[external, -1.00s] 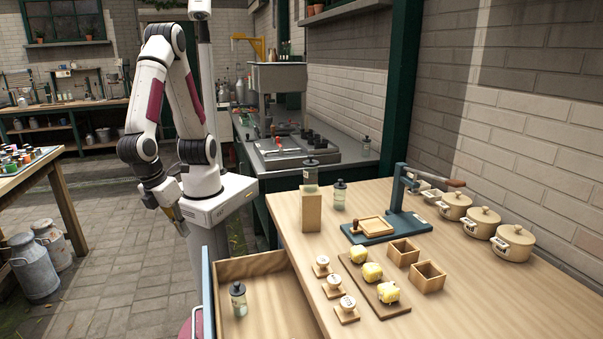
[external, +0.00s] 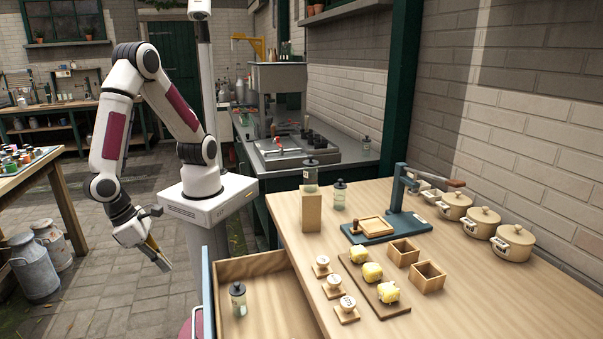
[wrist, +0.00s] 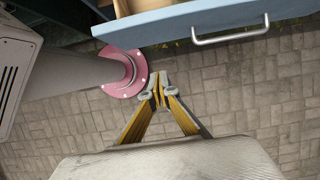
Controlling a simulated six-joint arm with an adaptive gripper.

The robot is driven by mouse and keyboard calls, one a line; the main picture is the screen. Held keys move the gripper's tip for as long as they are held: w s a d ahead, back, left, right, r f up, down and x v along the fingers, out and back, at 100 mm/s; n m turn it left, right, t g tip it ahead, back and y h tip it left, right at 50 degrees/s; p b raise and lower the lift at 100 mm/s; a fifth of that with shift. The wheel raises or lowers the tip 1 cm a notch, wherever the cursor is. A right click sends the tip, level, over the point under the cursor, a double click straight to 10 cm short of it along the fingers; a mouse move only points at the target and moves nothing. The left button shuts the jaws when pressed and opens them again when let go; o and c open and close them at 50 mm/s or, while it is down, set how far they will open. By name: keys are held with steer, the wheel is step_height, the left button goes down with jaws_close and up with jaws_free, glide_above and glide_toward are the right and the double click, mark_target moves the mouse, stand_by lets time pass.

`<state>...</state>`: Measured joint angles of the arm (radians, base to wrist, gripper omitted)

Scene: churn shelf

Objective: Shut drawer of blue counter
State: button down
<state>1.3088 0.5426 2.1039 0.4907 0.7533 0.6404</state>
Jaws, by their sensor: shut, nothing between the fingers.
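The blue counter's drawer (external: 262,268) is pulled open at the front left of the counter, with a small dark-capped bottle (external: 238,298) standing inside. Its blue front panel (external: 207,292) is seen nearly edge-on in the external view. In the wrist view the blue drawer front (wrist: 190,22) crosses the top, with a pale metal handle (wrist: 231,33) on it. My gripper (external: 163,262) is shut and empty, pointing down over the paved floor to the left of the drawer front. In the wrist view the fingertips (wrist: 155,88) meet below the drawer front, apart from it.
The wooden countertop (external: 480,270) holds butter pieces, stamps, boxes, a press and several lidded pots (external: 512,242). Milk cans (external: 35,267) stand on the floor at left. My pink-flanged base column stands beside the drawer. The paving between is clear.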

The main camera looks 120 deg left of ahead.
steer(key=shift+f, duration=0.1)
stand_by(0.4)
steer(key=w+a+f, duration=0.5)
steer(key=f, duration=0.4)
steer(key=shift+w+a, duration=0.25)
stand_by(0.4)
stand_by(0.5)
glide_above(288, 282)
stand_by(0.9)
steer(key=shift+w, duration=0.1)
stand_by(0.4)
